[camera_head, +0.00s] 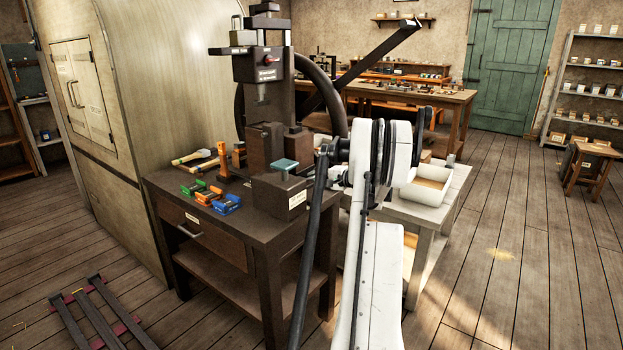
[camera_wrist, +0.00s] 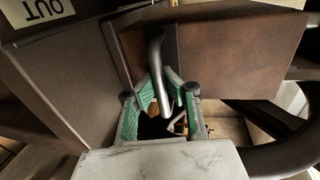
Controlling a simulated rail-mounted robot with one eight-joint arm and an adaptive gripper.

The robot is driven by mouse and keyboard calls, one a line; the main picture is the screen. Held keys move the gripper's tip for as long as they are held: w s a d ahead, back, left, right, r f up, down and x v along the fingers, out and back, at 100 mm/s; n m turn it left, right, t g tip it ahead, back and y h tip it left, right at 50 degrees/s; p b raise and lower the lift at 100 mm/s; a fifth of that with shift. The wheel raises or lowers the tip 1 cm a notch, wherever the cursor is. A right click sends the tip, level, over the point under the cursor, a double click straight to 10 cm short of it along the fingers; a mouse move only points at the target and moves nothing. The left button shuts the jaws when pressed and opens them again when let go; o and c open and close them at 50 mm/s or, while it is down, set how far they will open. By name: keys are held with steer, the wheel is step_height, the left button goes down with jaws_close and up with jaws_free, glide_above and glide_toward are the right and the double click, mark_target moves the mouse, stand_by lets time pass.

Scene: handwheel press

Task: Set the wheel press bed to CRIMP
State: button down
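The dark wheel press (camera_head: 262,68) stands on a dark workbench (camera_head: 235,218), its black handwheel (camera_head: 338,80) behind it at the right. In the wrist view a grey curved metal handle (camera_wrist: 156,52) stands out from a brown block (camera_wrist: 235,45) of the press. My gripper (camera_wrist: 161,76) has green-padded fingers, which narrow to their tips close on both sides of this handle; it looks shut on it. I see no CRIMP mark.

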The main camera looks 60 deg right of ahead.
steer(key=shift+w+r, duration=0.1)
steer(key=c, duration=1.8)
jaws_free()
steer(key=shift+o, duration=0.2)
steer(key=v, duration=1.2)
steer(key=shift+w, duration=0.1)
